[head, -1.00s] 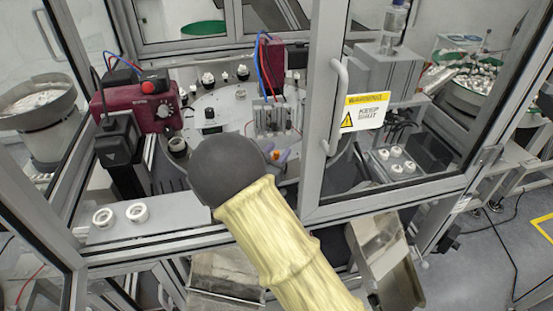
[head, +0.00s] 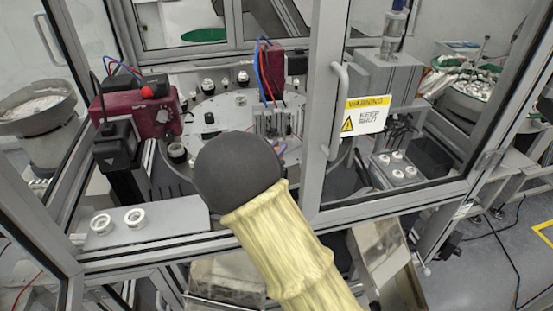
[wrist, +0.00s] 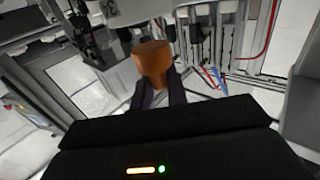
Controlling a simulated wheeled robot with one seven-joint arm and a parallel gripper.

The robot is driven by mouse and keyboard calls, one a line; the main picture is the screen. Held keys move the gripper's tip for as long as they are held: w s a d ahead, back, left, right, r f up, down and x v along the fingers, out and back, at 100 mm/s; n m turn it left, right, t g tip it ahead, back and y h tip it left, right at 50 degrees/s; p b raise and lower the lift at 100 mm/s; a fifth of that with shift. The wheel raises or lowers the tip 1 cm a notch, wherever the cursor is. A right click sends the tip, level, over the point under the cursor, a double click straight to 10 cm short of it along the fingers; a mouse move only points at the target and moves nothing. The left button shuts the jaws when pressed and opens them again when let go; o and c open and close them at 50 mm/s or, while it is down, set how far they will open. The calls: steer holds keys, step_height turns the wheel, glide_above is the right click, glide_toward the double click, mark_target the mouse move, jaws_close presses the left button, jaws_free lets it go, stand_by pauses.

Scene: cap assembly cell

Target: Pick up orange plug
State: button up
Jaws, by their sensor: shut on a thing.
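The orange plug (wrist: 153,63) shows in the wrist view, held between the dark fingers of my gripper (wrist: 158,92). My gripper is shut on it. The plug's wide end faces up in that view, and its lower part is hidden between the fingers. In the head view my arm's dark round end and yellow sleeve cover the gripper and most of the plug's surroundings, so I cannot make out the plug there.
A round grey dial table (head: 225,108) with several fixtures lies beyond my arm. A red machine unit (head: 137,115) stands left. Two white rings (head: 135,218) sit on the front ledge. A framed door with a warning sign (head: 365,115) stands right. Blue and red cables hang nearby.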

step_height(320, 180, up, 7)
steer(key=shift+f+b, duration=0.1)
steer(key=shift+b, duration=0.6)
